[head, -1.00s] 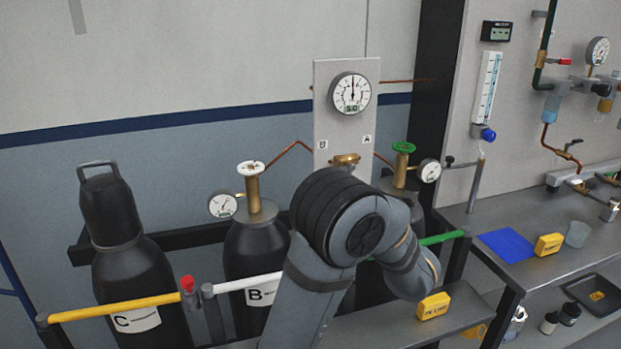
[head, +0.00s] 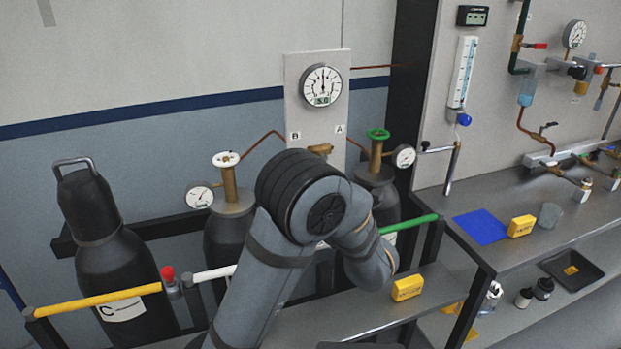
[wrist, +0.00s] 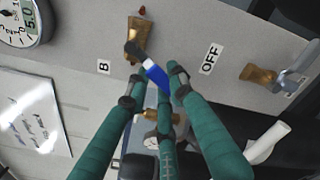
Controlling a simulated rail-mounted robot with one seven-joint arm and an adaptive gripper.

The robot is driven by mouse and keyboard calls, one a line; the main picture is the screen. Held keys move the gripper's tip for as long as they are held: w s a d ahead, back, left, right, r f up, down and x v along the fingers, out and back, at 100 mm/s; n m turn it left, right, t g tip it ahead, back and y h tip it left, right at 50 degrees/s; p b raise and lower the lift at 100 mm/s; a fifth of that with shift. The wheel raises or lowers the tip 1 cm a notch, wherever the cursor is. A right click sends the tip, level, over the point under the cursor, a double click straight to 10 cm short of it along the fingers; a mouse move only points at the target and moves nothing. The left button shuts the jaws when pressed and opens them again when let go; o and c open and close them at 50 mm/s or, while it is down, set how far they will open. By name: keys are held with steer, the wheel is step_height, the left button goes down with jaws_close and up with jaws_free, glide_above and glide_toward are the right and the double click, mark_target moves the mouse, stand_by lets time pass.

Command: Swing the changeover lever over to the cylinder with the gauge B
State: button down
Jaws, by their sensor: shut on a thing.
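The changeover lever has a dark neck and a blue sleeve (wrist: 157,76). It runs down from a brass valve (wrist: 138,36) in the wrist view. My gripper (wrist: 154,87) is closed on the blue sleeve, one teal finger with a dark tip on each side. In the head view the brass valve (head: 320,150) shows on the pale panel (head: 306,107), under labels B (head: 295,135) and A (head: 340,129); my arm hides the gripper and lever there. The left gauge (head: 200,197) belongs to the cylinder with the white handwheel (head: 226,159).
A second brass fitting (wrist: 258,74) with a grey handle is on the panel, near the OFF label (wrist: 210,58). The green-handwheel cylinder (head: 379,134) and its gauge (head: 404,156) stand close right of my arm. A yellow box (head: 407,288) lies on the front shelf.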

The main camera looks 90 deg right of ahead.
steer(key=c, duration=1.5)
jaws_free()
steer(key=shift+o, duration=0.2)
steer(key=v, duration=0.8)
steer(key=shift+c, duration=0.3)
